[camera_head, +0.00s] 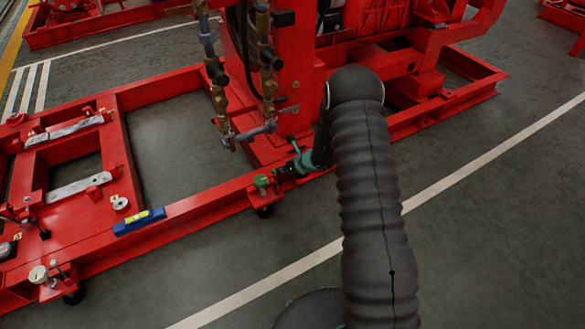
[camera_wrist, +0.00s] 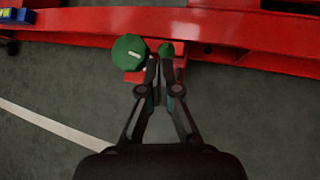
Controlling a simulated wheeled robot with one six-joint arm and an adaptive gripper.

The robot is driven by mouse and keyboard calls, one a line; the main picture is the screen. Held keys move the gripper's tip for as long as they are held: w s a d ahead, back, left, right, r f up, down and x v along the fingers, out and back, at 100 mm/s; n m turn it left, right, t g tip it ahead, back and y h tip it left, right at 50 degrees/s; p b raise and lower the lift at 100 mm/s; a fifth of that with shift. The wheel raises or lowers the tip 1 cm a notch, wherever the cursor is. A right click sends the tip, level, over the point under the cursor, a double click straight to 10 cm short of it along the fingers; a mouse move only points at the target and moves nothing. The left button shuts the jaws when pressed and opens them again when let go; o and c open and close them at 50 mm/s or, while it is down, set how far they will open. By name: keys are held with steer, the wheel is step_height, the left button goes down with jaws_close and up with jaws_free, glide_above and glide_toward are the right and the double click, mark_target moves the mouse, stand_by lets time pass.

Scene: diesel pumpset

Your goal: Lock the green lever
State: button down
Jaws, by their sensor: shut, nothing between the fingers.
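A small green piece that looks like the end of the green lever (camera_wrist: 167,49) shows in the wrist view on a red bracket, just beyond my fingertips. A wider, faceted green knob (camera_wrist: 129,51) is beside it on the left. In the head view a green part (camera_head: 262,181) stands on the red frame's front rail, left of my gripper (camera_head: 281,171). My gripper is shut and empty, and it also shows in the wrist view (camera_wrist: 165,67). Its tips partly cover the lever's lower part and the bracket. I cannot tell whether they touch the lever.
The red base frame (camera_head: 190,212) runs diagonally across the head view. A blue spirit level (camera_head: 139,221) lies on it to the left. Pipes with valves (camera_head: 268,85) hang at a red upright behind. The grey floor in front is clear, with a white line.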

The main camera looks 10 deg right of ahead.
steer(key=s+d+r+p, duration=0.2)
steer(key=d+r, duration=0.4)
steer(key=r, duration=0.6)
steer(key=shift+s, duration=0.65)
steer(key=shift+r, duration=0.1)
